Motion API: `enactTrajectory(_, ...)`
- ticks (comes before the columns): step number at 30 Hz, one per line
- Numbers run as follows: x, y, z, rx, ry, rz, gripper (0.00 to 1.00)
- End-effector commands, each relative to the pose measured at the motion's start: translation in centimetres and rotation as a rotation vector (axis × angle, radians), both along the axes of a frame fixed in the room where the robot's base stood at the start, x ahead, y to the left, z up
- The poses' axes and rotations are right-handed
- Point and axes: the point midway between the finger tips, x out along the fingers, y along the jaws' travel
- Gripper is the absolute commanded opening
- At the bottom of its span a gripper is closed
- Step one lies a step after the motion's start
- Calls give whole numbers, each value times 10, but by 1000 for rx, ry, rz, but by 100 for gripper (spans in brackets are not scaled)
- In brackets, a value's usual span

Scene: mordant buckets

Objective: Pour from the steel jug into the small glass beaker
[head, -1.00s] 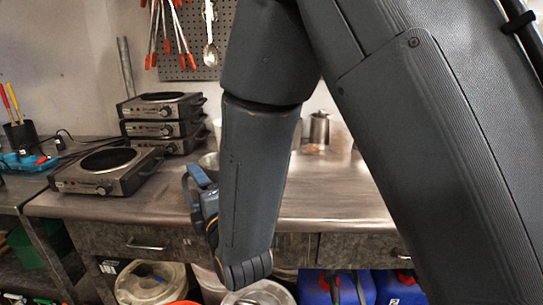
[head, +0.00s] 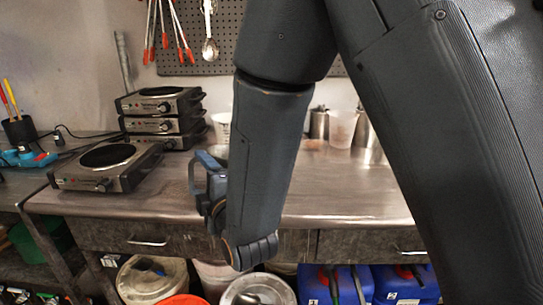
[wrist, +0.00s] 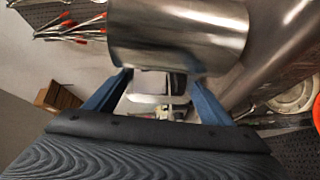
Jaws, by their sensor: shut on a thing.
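The steel jug (wrist: 180,32) fills the upper middle of the wrist view as a shiny brushed-metal cylinder. My gripper (wrist: 160,76) is shut on it, with one blue finger at either side of its lower edge. The jug's mouth and contents cannot be made out. In the head view my gripper (head: 207,182) is above the counter's front edge, left of my forearm, which hides much of it. A grey metal shape behind the gripper there may be the jug. I cannot pick out the small glass beaker for sure in either view.
Stacked hot plates (head: 163,117) and a single one (head: 106,167) stand left on the steel counter (head: 335,190). A steel canister (head: 319,123) and a translucent plastic beaker (head: 342,129) stand at the back. Buckets and blue jerrycans (head: 400,285) are below.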

Motion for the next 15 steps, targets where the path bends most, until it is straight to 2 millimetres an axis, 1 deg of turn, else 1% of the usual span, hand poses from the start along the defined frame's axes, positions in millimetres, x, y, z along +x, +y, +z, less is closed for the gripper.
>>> enactTrajectory(1, 2, -2, 6, 21, 10, -2, 15)
enactTrajectory(15, 15, -18, 25, 206, 155, -2, 15)
